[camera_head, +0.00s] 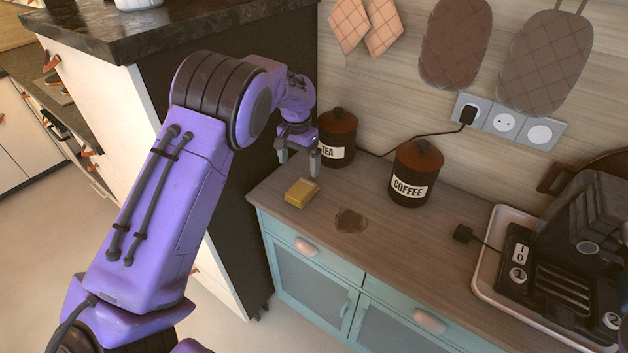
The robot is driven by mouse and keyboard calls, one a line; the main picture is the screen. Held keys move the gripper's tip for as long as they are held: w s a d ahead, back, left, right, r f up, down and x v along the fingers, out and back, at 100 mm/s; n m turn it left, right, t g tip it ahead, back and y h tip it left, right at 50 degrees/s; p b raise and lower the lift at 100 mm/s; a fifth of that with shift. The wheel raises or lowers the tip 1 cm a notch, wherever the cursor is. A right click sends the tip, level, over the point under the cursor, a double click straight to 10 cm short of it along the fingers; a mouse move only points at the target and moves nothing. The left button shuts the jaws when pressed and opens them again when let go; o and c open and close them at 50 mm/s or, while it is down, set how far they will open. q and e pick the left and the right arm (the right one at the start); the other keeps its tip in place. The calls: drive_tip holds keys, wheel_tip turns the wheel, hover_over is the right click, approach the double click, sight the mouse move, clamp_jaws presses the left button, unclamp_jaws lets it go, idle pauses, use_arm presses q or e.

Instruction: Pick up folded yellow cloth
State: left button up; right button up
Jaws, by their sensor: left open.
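The folded yellow cloth (301,192) lies flat on the wooden counter, near its left end. My left gripper (298,158) is above the cloth and a little behind it in the picture, fingers pointing down. Its two fingers are spread apart with nothing between them, and it does not touch the cloth. My right gripper is not in the picture.
A brown stain (350,220) is on the counter (400,235) right of the cloth. The TEA canister (338,136) stands close behind my left gripper. The COFFEE canister (412,175) stands further right.

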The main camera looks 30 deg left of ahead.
sight(301, 189)
use_arm(q)
drive_tip(key=f+p, duration=0.1)
drive_tip(key=f, duration=0.2)
drive_tip(key=f+p, duration=0.1)
drive_tip(key=f, duration=0.2)
drive_tip(key=f+p, duration=0.2)
drive_tip(key=f, duration=0.1)
drive_tip(key=shift+d+f, duration=0.25)
drive_tip(key=shift+f, duration=0.3)
drive_tip(key=shift+s+a, duration=0.1)
drive_tip(key=shift+s, duration=0.05)
drive_tip(key=c, duration=1.1)
drive_tip(key=shift+o, duration=0.2)
drive_tip(key=shift+r, duration=0.1)
